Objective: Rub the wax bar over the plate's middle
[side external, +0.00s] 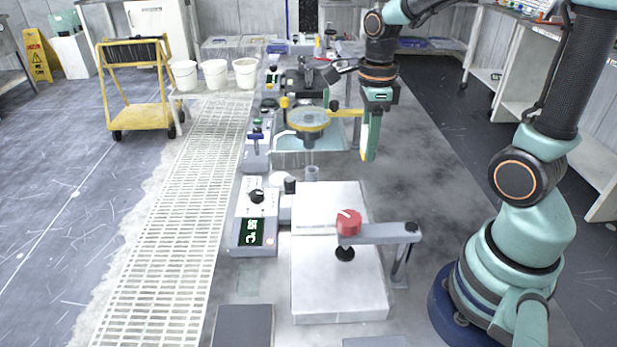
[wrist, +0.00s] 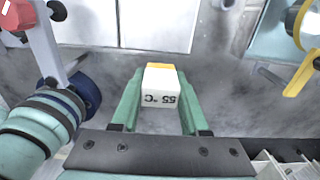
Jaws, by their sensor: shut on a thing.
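My gripper (side external: 369,158) hangs over the bench, fingers down, beyond the back right corner of the pale plate (side external: 335,290). In the wrist view my gripper (wrist: 158,100) is shut on the wax bar (wrist: 160,88), a whitish block with a yellow end and "55 °C" on its face. In the side view the bar is mostly hidden by the green fingers. The plate also shows at the top of the wrist view (wrist: 155,25). The bar is apart from it. The plate is flat, with a seam across it.
A grey swing arm with a red knob (side external: 348,222) and black foot reaches over the plate from the right. A control box reading 55 °C (side external: 256,232) stands left of the plate. A yellow-rimmed round platen (side external: 309,120) stands behind. The bench right of the plate is mostly clear.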

